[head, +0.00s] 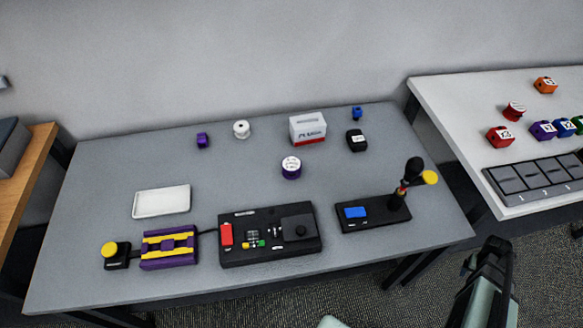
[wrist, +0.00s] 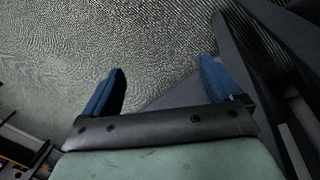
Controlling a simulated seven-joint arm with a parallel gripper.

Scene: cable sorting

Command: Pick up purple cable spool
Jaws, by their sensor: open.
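The purple cable spool (head: 291,168) stands on the grey table, right of the middle. It is a short purple cylinder with a white printed top. My gripper (wrist: 161,90) is open and empty in the wrist view, its two blue fingers spread over the carpeted floor. In the head view my arm shows at the lower right, off the table's front right corner and well apart from the spool. The spool is not in the wrist view.
On the grey table (head: 110,200) are a white tray (head: 161,201), a black control box (head: 268,236), a joystick unit (head: 373,213), a white spool (head: 241,129), a white-and-red box (head: 308,128) and a black block (head: 356,140). A white table (head: 450,110) stands at the right.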

